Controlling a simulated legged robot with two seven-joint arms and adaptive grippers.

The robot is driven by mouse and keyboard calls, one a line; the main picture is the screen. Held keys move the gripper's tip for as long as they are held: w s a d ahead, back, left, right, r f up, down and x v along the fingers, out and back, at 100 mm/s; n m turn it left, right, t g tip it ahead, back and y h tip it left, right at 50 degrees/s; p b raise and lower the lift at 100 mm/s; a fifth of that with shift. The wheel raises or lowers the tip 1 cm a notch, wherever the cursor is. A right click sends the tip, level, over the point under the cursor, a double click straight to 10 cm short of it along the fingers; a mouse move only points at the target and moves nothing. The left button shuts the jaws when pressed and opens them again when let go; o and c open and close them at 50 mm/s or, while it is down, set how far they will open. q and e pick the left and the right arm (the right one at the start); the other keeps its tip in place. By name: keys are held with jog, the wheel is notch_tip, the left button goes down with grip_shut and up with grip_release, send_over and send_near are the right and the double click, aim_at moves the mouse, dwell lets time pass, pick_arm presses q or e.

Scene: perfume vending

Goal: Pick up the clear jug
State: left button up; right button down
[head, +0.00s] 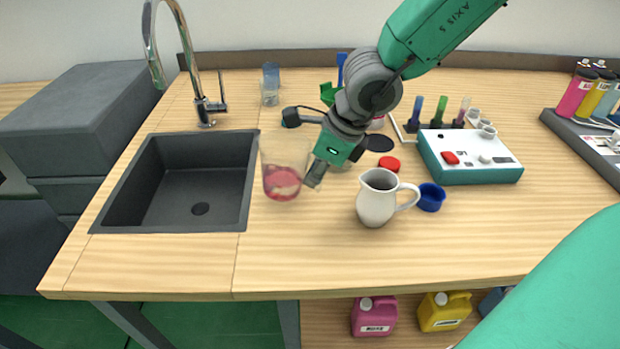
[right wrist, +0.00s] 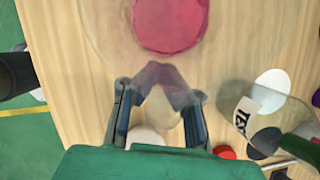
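The clear jug (head: 283,165) is a see-through vessel with pink-red liquid low inside. In the head view it is upright, just right of the sink. My right gripper (head: 316,174) is at its right side. In the right wrist view the clear jug (right wrist: 170,22) fills the top, with its pink liquid showing. The fingers of my right gripper (right wrist: 160,78) angle together, and their tips show through the clear material, closed on the jug's near side. The exact grip spot is blurred. Whether the base touches the table is unclear. My left gripper is not in view.
A white pitcher (head: 378,200) stands right of the jug, with a blue cap (head: 431,197) beside it. A red cap (head: 389,164) and a white-teal device (head: 470,157) are farther right. The dark sink (head: 190,185) and its faucet (head: 205,110) are left. The front table strip is clear.

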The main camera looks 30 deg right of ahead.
notch_tip(320, 180, up, 12)
jog(key=p, duration=0.5)
jog(key=shift+a+f, duration=0.1)
jog(key=shift+f, duration=0.15)
jog(key=shift+r, duration=0.75)
jog(key=shift+a+r+p, duration=0.1)
jog(key=shift+r+p, duration=0.4)
jog(key=shift+r, duration=0.6)
jog(key=shift+r, duration=0.1)
dwell(0.4)
